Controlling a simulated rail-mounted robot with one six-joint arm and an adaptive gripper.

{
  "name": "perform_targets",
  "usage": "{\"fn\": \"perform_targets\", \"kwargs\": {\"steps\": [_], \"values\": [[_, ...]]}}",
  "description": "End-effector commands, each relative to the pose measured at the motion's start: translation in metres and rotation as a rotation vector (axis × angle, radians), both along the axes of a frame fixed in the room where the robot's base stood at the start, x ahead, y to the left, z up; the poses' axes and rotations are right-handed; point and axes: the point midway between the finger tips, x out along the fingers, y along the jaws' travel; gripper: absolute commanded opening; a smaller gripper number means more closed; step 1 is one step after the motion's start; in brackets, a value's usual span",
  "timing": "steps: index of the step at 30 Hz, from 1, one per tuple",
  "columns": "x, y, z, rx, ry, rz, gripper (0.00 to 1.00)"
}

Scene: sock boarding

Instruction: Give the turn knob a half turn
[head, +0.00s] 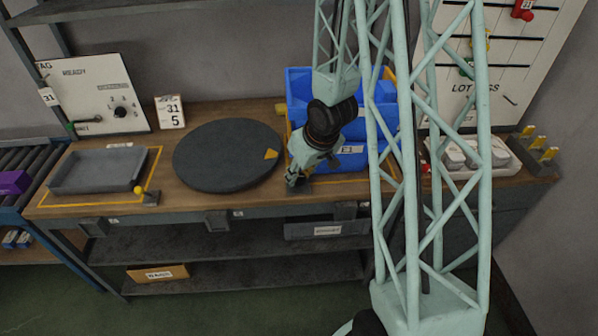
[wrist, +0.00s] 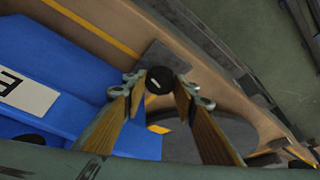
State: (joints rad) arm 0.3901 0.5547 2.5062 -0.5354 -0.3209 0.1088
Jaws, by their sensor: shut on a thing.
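The turn knob (wrist: 158,79) is a small black round cap with a short pale mark. In the wrist view it sits between my two wooden-faced fingertips, and the pale mark lies slanted. My gripper (wrist: 159,92) is shut on it from both sides. In the head view my gripper (head: 294,180) points down at the bench's front edge, in front of the blue bin, and hides the knob. A dark base plate (head: 304,188) shows beside the fingertips.
A dark round turntable (head: 225,165) with a yellow marker is just left of my gripper. The blue bin (head: 298,84) stands close behind it. A grey tray (head: 98,170) lies farther left. A white panel (head: 92,95) with a dial stands at the back left.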

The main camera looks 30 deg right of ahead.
Motion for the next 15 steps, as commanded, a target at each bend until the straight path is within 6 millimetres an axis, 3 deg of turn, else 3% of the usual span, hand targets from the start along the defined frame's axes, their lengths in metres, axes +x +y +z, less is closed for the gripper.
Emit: {"fn": "perform_targets", "kwargs": {"steps": [15], "values": [[0.0018, -0.0012, 0.0019, -0.001, -0.003, 0.139, 0.16]]}}
